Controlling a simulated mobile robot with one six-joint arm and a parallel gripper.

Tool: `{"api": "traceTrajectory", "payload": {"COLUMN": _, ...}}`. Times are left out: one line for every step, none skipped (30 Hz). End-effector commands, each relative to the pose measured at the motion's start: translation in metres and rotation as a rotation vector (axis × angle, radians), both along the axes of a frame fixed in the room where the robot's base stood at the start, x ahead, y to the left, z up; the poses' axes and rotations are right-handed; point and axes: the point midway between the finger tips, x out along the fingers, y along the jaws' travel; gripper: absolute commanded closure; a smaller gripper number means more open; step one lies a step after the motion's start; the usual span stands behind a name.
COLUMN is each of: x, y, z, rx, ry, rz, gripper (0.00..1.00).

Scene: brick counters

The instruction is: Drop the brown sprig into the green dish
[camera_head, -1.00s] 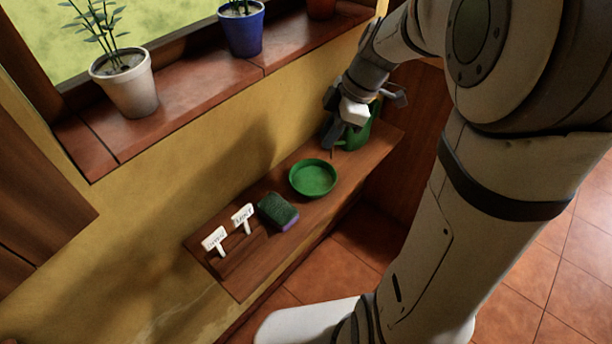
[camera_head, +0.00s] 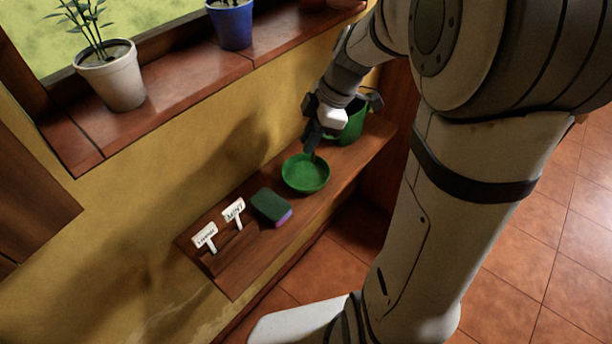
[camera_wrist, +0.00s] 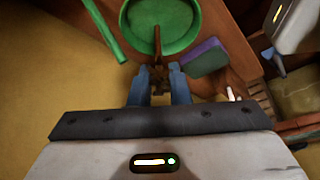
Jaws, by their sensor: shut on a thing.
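My gripper (camera_head: 314,140) is shut on the brown sprig (camera_wrist: 158,72), which sticks out from between the fingertips in the wrist view. The green dish (camera_head: 305,186) is a round, shallow dish on the wooden shelf. It also shows in the wrist view (camera_wrist: 192,22), where the sprig's thin stem overlaps the dish's near rim and interior. In the head view my gripper is above the dish's back edge. The sprig is mostly hidden there by the gripper. I see nothing lying in the visible part of the dish.
A green pot or can (camera_head: 352,122) stands right behind my gripper. A green and purple sponge (camera_head: 271,208) lies left of the dish, with two white label signs (camera_head: 234,210) beyond it. Potted plants (camera_head: 113,82) stand on the sill above. The shelf's front edge is close to the dish.

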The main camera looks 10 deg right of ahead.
Motion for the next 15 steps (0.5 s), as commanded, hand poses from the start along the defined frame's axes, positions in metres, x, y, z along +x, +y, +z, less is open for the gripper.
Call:
{"api": "traceTrajectory", "payload": {"x": 0.0, "y": 0.0, "z": -0.011, "rx": 0.0, "ry": 0.002, "rz": 0.0, "gripper": 1.0}}
{"api": "traceTrajectory", "payload": {"x": 0.0, "y": 0.0, "z": -0.015, "rx": 0.0, "ry": 0.002, "rz": 0.0, "gripper": 1.0}}
{"api": "traceTrajectory", "payload": {"x": -0.001, "y": 0.0, "z": -0.019, "rx": 0.0, "ry": 0.002, "rz": 0.0, "gripper": 1.0}}
{"api": "traceTrajectory", "payload": {"x": -0.001, "y": 0.0, "z": -0.022, "rx": 0.0, "ry": 0.002, "rz": 0.001, "gripper": 1.0}}
{"api": "traceTrajectory", "payload": {"x": -0.001, "y": 0.0, "z": -0.025, "rx": 0.0, "ry": 0.002, "rz": 0.0, "gripper": 1.0}}
{"api": "traceTrajectory", "payload": {"x": 0.0, "y": 0.0, "z": -0.028, "rx": 0.0, "ry": 0.001, "rz": -0.001, "gripper": 1.0}}
{"api": "traceTrajectory", "payload": {"x": 0.0, "y": 0.0, "z": -0.029, "rx": 0.0, "ry": 0.001, "rz": -0.001, "gripper": 1.0}}
{"api": "traceTrajectory", "payload": {"x": 0.0, "y": 0.0, "z": -0.03, "rx": 0.0, "ry": 0.0, "rz": -0.001, "gripper": 1.0}}
{"api": "traceTrajectory", "payload": {"x": 0.0, "y": 0.0, "z": -0.031, "rx": 0.0, "ry": 0.0, "rz": -0.001, "gripper": 1.0}}
{"api": "traceTrajectory", "payload": {"x": 0.0, "y": 0.0, "z": -0.031, "rx": 0.0, "ry": 0.0, "rz": -0.001, "gripper": 1.0}}
{"api": "traceTrajectory", "payload": {"x": 0.0, "y": 0.0, "z": -0.031, "rx": 0.0, "ry": 0.0, "rz": -0.001, "gripper": 1.0}}
{"api": "traceTrajectory", "payload": {"x": 0.0, "y": -0.001, "z": -0.031, "rx": 0.0, "ry": 0.0, "rz": -0.001, "gripper": 1.0}}
{"api": "traceTrajectory", "payload": {"x": 0.0, "y": -0.001, "z": -0.03, "rx": 0.0, "ry": 0.0, "rz": -0.001, "gripper": 1.0}}
{"api": "traceTrajectory", "payload": {"x": 0.0, "y": -0.001, "z": -0.03, "rx": 0.0, "ry": 0.0, "rz": -0.001, "gripper": 1.0}}
{"api": "traceTrajectory", "payload": {"x": 0.0, "y": -0.001, "z": -0.03, "rx": 0.0, "ry": 0.0, "rz": -0.001, "gripper": 1.0}}
